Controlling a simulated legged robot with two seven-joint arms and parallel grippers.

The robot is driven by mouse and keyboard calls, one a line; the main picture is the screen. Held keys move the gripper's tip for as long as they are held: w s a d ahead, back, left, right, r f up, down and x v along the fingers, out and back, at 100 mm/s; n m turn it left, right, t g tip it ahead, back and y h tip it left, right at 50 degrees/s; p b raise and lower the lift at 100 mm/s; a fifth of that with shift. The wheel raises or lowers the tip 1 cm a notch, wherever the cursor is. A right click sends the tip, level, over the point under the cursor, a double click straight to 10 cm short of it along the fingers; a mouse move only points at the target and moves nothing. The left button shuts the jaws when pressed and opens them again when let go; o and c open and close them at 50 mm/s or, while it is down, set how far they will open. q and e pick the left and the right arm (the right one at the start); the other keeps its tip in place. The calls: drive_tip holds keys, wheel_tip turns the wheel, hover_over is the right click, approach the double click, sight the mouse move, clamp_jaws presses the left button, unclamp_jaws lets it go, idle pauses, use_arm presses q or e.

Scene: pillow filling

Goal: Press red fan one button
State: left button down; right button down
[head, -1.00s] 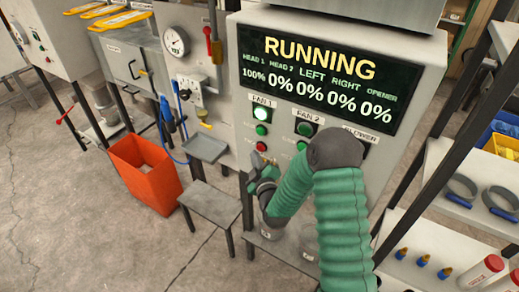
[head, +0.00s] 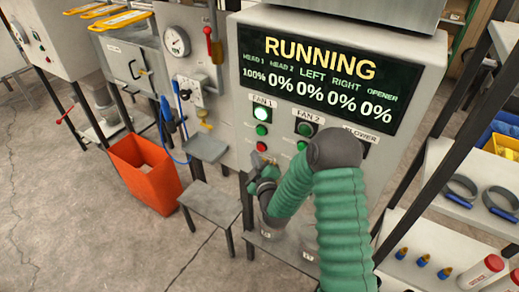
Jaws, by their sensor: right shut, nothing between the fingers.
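The control panel (head: 285,170) carries a lit white-green FAN 1 lamp (head: 261,114), a green FAN 1 button (head: 261,130) below it, and the red FAN 1 button (head: 261,146) below that. My right arm, in a green ribbed sleeve, reaches up from the bottom of the head view. My right gripper (head: 256,161) is shut and empty. Its tips are just below the red FAN 1 button in the picture; I cannot tell whether they touch it. My left gripper is not in view.
The display (head: 318,75) reads RUNNING. FAN 2 (head: 305,130) and BLOWER controls lie to the right, partly behind my arm. A grey stand (head: 210,205) and an orange bin (head: 145,175) are at left. A shelf rack with clamps (head: 460,190) stands at right.

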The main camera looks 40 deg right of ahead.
drive_tip(key=shift+d, duration=0.1)
drive_tip(key=shift+w+d+r, duration=0.1)
drive_tip(key=shift+w+d, duration=0.05)
drive_tip(key=shift+d, duration=0.1)
drive_tip(key=shift+w+d+b, duration=0.2)
drive_tip(key=shift+d+b, duration=0.1)
drive_tip(key=shift+d, duration=0.2)
idle(0.7)
drive_tip(key=shift+a, duration=0.1)
drive_tip(key=shift+s+a, duration=0.4)
drive_tip(key=shift+a, duration=0.35)
drive_tip(key=shift+s+a+b, duration=0.15)
drive_tip(key=shift+s+a, duration=0.15)
drive_tip(key=shift+a, duration=0.5)
drive_tip(key=shift+s+a+b, duration=0.2)
drive_tip(key=shift+s+a, duration=0.15)
drive_tip(key=shift+a, duration=0.4)
drive_tip(key=shift+s+a+b, duration=0.15)
drive_tip(key=shift+s+a, duration=0.15)
drive_tip(key=shift+a, duration=0.5)
